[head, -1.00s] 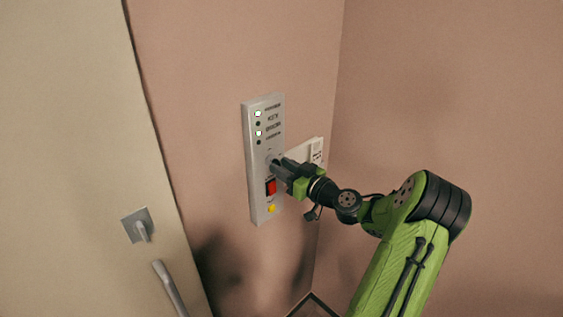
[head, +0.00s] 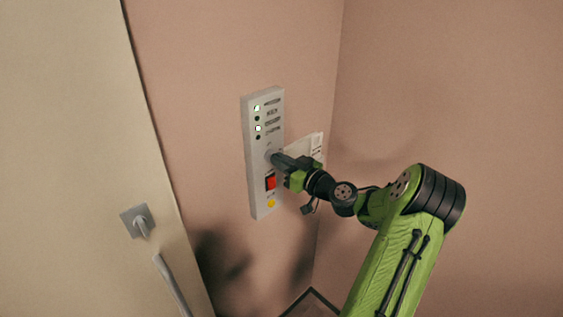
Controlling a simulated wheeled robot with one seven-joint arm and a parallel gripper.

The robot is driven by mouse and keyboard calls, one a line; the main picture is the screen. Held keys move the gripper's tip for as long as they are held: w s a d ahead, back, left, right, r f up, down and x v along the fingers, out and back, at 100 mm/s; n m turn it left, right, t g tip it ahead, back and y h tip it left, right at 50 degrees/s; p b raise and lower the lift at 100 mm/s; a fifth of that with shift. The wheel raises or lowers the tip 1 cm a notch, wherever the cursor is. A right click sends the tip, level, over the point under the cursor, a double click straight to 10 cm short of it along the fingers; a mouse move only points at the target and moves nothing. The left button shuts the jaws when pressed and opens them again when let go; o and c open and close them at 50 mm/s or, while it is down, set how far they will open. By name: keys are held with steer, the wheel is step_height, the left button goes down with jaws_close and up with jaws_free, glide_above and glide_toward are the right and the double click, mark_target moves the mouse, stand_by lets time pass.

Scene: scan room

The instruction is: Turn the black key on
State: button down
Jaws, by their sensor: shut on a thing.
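A narrow grey control panel (head: 262,205) is fixed upright on the pink wall in the head view. The key switch (head: 269,154) sits about midway down it, below the lights and above the red switch. My gripper (head: 277,159) reaches it from the right, with its dark fingertips at the panel face. It is shut on the black key, which the fingers hide almost wholly, so I cannot read its angle.
A red rocker switch (head: 270,182) and a yellow button (head: 271,203) lie close below my fingers. A white notice (head: 317,147) is behind my gripper near the wall corner. A pale door (head: 75,120) with a handle (head: 141,222) stands left.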

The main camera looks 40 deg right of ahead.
steer(key=m+p, duration=0.3)
steer(key=m, duration=1.4)
steer(key=shift+d+f, duration=0.1)
steer(key=shift+f, duration=0.05)
steer(key=shift+m, duration=0.5)
steer(key=c, duration=1.2)
jaws_free()
steer(key=shift+c, duration=0.2)
steer(key=shift+s, duration=0.1)
steer(key=s+b, duration=0.2)
steer(key=s, duration=1.3)
steer(key=shift+s+d+b, duration=0.25)
steer(key=shift+s+b, duration=0.05)
steer(key=shift+b, duration=0.05)
